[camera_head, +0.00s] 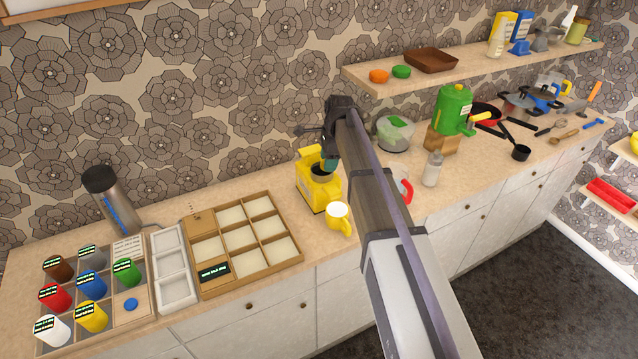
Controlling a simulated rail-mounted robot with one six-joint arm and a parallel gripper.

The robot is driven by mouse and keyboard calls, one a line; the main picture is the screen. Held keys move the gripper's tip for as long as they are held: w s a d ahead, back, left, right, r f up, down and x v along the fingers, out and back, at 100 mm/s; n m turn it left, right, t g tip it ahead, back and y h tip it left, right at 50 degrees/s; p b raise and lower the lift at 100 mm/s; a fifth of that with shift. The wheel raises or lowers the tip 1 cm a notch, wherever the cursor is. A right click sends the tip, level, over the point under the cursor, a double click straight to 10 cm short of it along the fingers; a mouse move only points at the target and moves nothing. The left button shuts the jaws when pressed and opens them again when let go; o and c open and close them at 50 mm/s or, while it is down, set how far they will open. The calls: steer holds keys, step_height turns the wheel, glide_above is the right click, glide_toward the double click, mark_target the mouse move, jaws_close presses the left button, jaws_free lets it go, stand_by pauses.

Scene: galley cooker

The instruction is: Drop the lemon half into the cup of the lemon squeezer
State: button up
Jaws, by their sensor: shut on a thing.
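My gripper (328,165) points down over the dark round top opening of a yellow appliance (318,194) on the counter. The fingers are small here and partly covered by my arm. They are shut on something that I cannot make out. The lemon half does not show clearly. I cannot tell whether the yellow appliance is the lemon squeezer, and no other squeezer cup is clear. I cannot tell whether the gripper touches the opening or hangs just above it.
A yellow mug (338,214) stands in front of the appliance. A wooden compartment tray (247,284) lies to its left. A shelf (470,72) runs above right.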

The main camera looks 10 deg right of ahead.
steer(key=o, duration=1)
steer(key=shift+c, duration=0.2)
steer(key=shift+r, duration=0.1)
step_height(320, 180, up, 11)
steer(key=d+p, duration=0.1)
steer(key=p, duration=1)
steer(key=shift+d, duration=0.3)
steer(key=shift+f, duration=0.25)
